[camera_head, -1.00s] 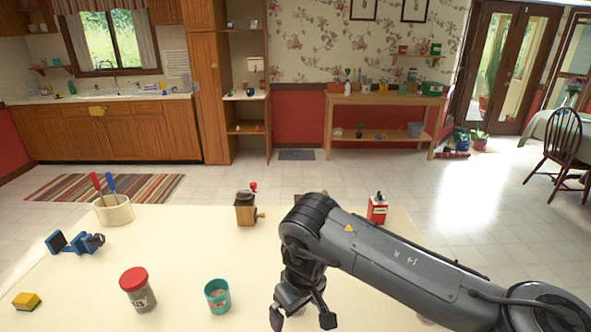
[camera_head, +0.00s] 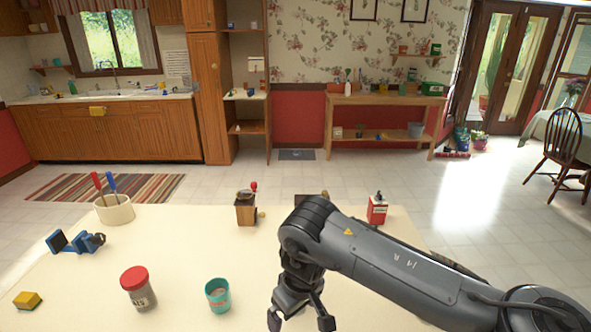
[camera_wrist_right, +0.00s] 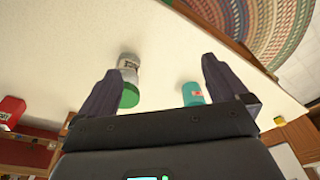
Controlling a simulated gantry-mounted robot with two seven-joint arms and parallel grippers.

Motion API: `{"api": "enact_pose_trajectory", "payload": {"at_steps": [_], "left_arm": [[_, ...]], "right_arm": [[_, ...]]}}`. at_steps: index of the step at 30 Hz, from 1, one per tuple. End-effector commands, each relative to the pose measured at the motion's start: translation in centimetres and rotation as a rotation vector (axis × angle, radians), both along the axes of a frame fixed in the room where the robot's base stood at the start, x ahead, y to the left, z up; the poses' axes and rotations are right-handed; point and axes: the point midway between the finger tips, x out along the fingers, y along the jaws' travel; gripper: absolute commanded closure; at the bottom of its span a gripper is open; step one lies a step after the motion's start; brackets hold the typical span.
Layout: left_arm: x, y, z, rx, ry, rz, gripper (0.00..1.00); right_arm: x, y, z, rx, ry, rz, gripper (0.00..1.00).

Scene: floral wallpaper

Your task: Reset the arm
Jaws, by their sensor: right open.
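My right arm reaches in from the right over the table in the head view. My right gripper (camera_head: 301,319) points down at the near edge of the picture, with its fingers apart. It is to the right of a teal cup (camera_head: 218,297) and a red-lidded jar (camera_head: 139,289). In the right wrist view my right gripper (camera_wrist_right: 160,88) is open, with nothing between its fingers that I can tell is held. A jar with a green end (camera_wrist_right: 128,92) and a teal cup (camera_wrist_right: 192,93) show beyond the fingers. My left gripper is not in view.
The cream table (camera_head: 180,240) also holds a utensil crock (camera_head: 114,210), a blue clamp-like tool (camera_head: 75,242), a yellow sponge (camera_head: 27,300), a wooden grinder (camera_head: 246,210) and a red can (camera_head: 377,210). The arm partly hides a brown object behind it.

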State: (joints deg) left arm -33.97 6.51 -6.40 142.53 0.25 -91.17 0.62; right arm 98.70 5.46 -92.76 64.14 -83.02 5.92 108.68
Motion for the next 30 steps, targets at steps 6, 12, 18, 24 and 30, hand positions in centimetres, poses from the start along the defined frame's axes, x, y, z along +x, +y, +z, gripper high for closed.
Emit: {"api": "enact_pose_trajectory", "payload": {"at_steps": [6, 12, 18, 24, 30], "left_arm": [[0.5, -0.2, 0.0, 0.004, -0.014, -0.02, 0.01], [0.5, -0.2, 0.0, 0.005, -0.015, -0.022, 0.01], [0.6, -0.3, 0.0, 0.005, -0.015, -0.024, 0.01], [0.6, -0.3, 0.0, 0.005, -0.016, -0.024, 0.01], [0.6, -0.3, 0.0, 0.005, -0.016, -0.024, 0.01]], "right_arm": [[-4.2, 6.8, -6.1, 0.144, -0.013, 0.246, 0.0], [-8.9, 13.7, -9.2, 0.345, -0.089, 0.433, 0.0], [-13.3, 19.7, -8.6, 0.598, -0.255, 0.499, 0.0], [-14.1, 20.2, -6.4, 0.746, -0.437, 0.373, 0.0], [-12.8, 14.6, -6.3, 0.735, -0.558, 0.128, 0.0]]}}
